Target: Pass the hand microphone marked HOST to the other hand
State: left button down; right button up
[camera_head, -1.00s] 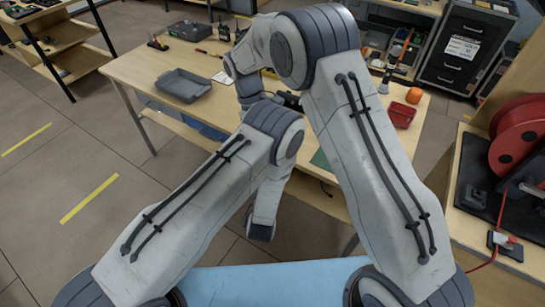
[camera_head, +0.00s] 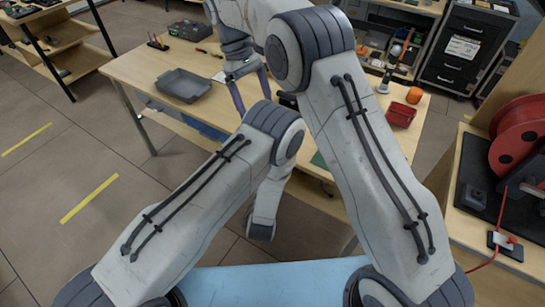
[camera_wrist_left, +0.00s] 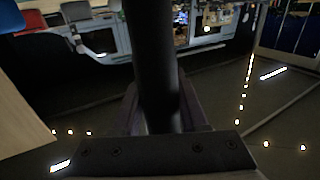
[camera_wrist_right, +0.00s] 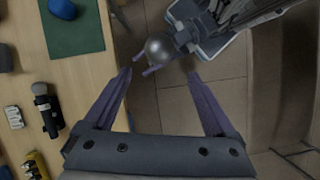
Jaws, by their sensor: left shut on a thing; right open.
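My left gripper (camera_wrist_left: 155,115) is shut on a dark, rod-like microphone handle (camera_wrist_left: 152,55), which runs up between its fingers in the left wrist view. In the right wrist view the microphone's round silver head (camera_wrist_right: 158,47) shows at the fingers of my left gripper. No HOST marking can be read. My right gripper (camera_wrist_right: 158,78) is open and empty; the silver head lies beyond its fingertips, apart from them. In the head view my right gripper (camera_head: 251,90) hangs over the table, while my left gripper is hidden behind my arms.
The wooden table (camera_head: 140,72) carries a grey tray (camera_head: 183,84), a red bin (camera_head: 400,114) and a green mat (camera_wrist_right: 75,27). Another microphone (camera_wrist_right: 46,108) lies on it near a yellow device (camera_wrist_right: 35,165). A red cable reel (camera_head: 520,140) stands at right. Floor is open beside the table.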

jog(key=s+d+r+n+t+h, duration=0.1)
jog(key=s+d+r+n+t, duration=0.2)
jog(key=s+d, duration=0.5)
jog(key=s+d+r+n+t+h, duration=0.1)
jog(key=s+d+r+n+t, duration=0.15)
jog(key=s+d+r, duration=0.45)
jog(key=s+a+f+m+g+y, duration=0.1)
jog(key=s+a+f+m+y, duration=0.2)
jog(key=s+a+f, duration=0.2)
jog(key=s+a+f+m+g+y, duration=0.1)
jog(key=s+a+f+m+y, duration=0.2)
jog(key=s, duration=0.7)
notch_tip(320, 180, down, 2)
jog(key=shift+a+f+m, duration=0.25)
jog(key=shift+a+m, duration=0.1)
jog(key=shift+a, duration=0.7)
jog(key=shift+s, duration=0.1)
